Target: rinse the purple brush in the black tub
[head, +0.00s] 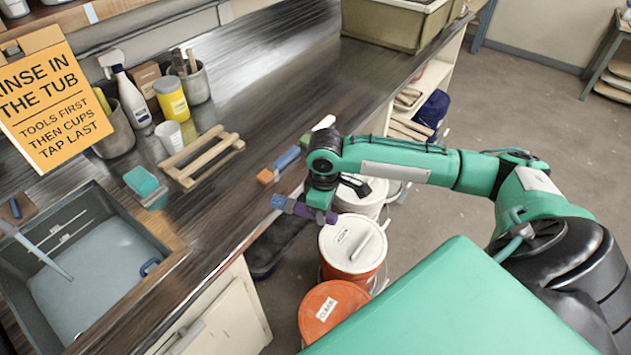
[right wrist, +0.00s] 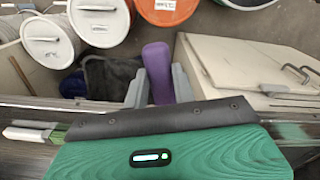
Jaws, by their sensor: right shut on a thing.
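The purple brush (head: 301,209) is held level just past the counter's front edge, with a bluish end pointing left. My right gripper (head: 318,198) is shut on it. In the right wrist view the purple handle (right wrist: 157,62) stands between the two grey fingers of my right gripper (right wrist: 159,82). The black tub (head: 268,256) is low beside the counter front, below and left of the brush. It also shows in the right wrist view (right wrist: 112,72), left of the fingers; its inside is dark and its contents cannot be made out. My left gripper is not in view.
White-lidded buckets (head: 352,243) and an orange-lidded bucket (head: 331,310) stand right of the tub. A blue-and-orange tool (head: 279,165) lies near the counter edge. A sink (head: 85,260), wooden rack (head: 201,157) and sign (head: 50,100) are at left. Bare counter extends toward the back.

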